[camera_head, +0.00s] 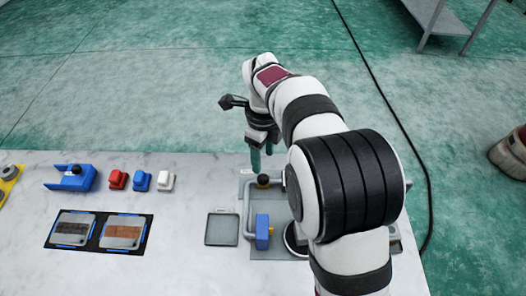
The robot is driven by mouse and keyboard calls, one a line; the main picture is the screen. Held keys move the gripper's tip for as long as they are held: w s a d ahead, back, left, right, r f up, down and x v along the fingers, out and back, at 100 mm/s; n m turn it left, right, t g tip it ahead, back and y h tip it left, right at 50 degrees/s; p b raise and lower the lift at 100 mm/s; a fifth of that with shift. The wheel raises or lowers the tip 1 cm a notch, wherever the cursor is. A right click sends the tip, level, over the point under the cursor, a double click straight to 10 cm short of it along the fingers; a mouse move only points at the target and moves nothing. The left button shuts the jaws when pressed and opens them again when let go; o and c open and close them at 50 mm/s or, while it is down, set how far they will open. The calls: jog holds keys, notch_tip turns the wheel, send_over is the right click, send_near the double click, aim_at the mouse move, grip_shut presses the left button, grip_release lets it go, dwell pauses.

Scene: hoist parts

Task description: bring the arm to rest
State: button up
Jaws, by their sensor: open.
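My gripper (262,160) hangs at the end of my white and black arm, pointing down above the back edge of the table (190,190). It is open. Its slim fingers are small in this view, and I see nothing held between them. Just below and in front of it are a black-topped knob (263,180) and a blue block (263,232) on a grey plate with a pale curved pipe or handle. I cannot tell how far above the knob the fingers are. My arm hides the right part of this plate.
On the left stand a blue holder (76,178), red (117,179), blue (140,181) and white (166,182) small parts, and a black tray (99,250) with two panels. A grey square tray (222,229) lies left of the plate. The table's front middle is clear.

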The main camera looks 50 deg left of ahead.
jog(key=shift+d+r, duration=0.1)
dwell(0.3)
jog(key=d+r+n, duration=0.2)
jog(key=d+r, duration=0.3)
jog(key=d, duration=0.7)
jog(key=d+r+n, duration=0.2)
jog(key=d+r, duration=0.2)
jog(key=d, duration=0.9)
jog(key=s+d+f+n+y, duration=0.1)
jog(key=s+d+n, duration=0.4)
jog(key=s+d, duration=0.6)
jog(key=shift+s+d+f+y, duration=0.4)
jog(key=shift+s+f, duration=0.2)
jog(key=shift+s, duration=0.2)
